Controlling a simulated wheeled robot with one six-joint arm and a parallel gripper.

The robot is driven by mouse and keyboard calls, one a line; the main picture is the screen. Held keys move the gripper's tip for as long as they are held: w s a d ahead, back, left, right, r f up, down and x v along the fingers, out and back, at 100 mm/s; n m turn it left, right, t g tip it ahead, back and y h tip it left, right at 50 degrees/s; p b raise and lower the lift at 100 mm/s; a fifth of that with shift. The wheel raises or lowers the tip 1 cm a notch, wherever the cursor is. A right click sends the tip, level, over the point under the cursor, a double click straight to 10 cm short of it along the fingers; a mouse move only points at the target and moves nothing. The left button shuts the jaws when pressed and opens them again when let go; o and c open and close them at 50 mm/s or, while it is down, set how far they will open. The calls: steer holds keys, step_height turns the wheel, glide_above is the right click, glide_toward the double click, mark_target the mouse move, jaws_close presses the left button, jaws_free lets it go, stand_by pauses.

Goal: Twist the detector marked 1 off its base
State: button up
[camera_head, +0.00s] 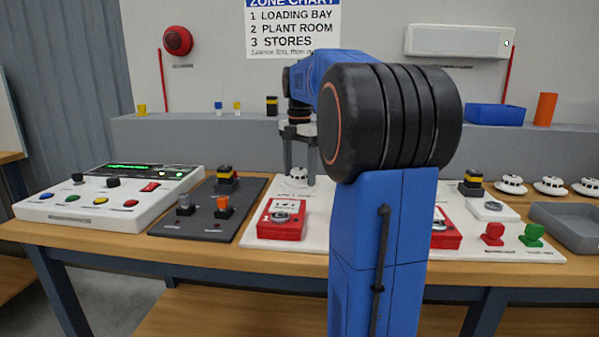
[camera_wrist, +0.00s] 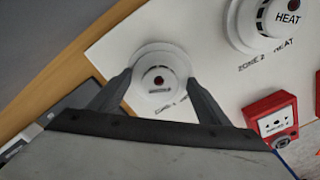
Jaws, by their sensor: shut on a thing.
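In the head view my gripper (camera_head: 299,176) reaches down to the same detector on the board, behind a red call point (camera_head: 283,219).
A HEAT detector (camera_wrist: 279,18) marked zone 2 stands near on the same board (camera_wrist: 215,72). A red call point (camera_wrist: 271,117) is at the right. A control panel (camera_head: 108,193) and dark switch board (camera_head: 207,208) stand left. A grey tray (camera_head: 571,224) is far right.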

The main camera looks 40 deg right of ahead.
steer(key=shift+n, duration=0.9)
steer(key=shift+n, duration=1)
steer(key=shift+n, duration=0.9)
steer(key=shift+r, duration=3)
